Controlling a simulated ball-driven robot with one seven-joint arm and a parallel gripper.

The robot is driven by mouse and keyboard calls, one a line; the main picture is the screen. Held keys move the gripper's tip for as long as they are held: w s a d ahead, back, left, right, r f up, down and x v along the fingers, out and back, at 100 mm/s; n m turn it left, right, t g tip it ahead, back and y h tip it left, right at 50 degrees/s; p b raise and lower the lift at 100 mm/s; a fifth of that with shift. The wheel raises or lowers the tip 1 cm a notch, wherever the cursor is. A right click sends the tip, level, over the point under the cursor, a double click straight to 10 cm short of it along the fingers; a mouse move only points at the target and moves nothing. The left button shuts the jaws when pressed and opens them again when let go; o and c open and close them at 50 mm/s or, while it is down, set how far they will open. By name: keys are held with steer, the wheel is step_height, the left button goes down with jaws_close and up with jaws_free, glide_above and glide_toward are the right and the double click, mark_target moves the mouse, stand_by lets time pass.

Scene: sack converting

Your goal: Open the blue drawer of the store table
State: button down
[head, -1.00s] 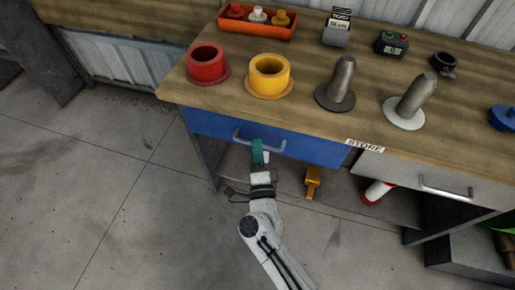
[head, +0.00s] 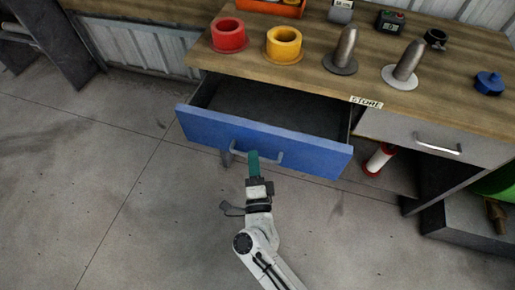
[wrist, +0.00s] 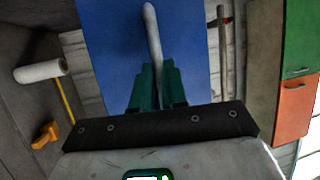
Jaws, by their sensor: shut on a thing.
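The blue drawer (head: 300,151) of the store table (head: 330,85) is pulled well out, and its dark, empty-looking inside shows behind the front panel. Its grey bar handle (head: 270,160) is on the front. In the wrist view the two green fingers (wrist: 159,85) are shut on the pale handle bar (wrist: 151,35), with the blue drawer front (wrist: 105,40) behind. A "STORE" label (head: 367,102) is on the table edge.
On the table top stand a red ring (head: 228,35), a yellow ring (head: 284,44), two grey pegs (head: 345,50), and a blue part (head: 489,83). A grey drawer (head: 436,138) is shut at right. A red-and-white cylinder (head: 379,160) is below it. The floor at left is clear.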

steer(key=s+a+p, duration=0.1)
steer(key=s+a, duration=0.3)
steer(key=s, duration=0.7)
steer(key=shift+s, duration=0.35)
steer(key=shift+a, duration=0.1)
steer(key=c, duration=1.2)
jaws_free()
steer(key=shift+w, duration=0.1)
steer(key=s, duration=0.3)
steer(key=s+f, duration=0.1)
steer(key=s, duration=0.3)
steer(key=s+f, duration=0.1)
steer(key=s, duration=0.2)
steer(key=shift+s+d+b, duration=0.3)
steer(key=shift+s, duration=0.05)
